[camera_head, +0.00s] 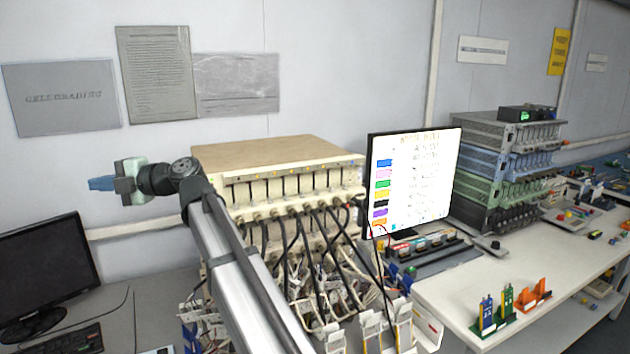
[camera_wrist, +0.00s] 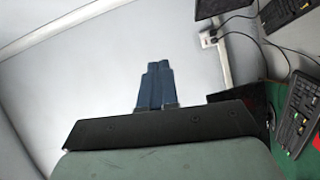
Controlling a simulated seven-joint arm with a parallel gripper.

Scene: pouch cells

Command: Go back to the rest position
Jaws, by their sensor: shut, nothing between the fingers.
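My gripper (camera_head: 102,184) shows at the left in the head view, at the end of my raised arm. Its blue fingers point left, in front of the grey wall and above the desk with the dark monitor. In the wrist view my gripper (camera_wrist: 157,84) has its two blue fingers side by side and touching, with nothing between them. No pouch cell is in the fingers.
A cream tester (camera_head: 280,165) with many cables stands behind my arm. A dark monitor (camera_head: 45,270) is at the lower left. A lit screen (camera_head: 415,180) and stacked testers (camera_head: 500,165) stand on the white bench (camera_head: 450,300) at right. Air around the gripper is clear.

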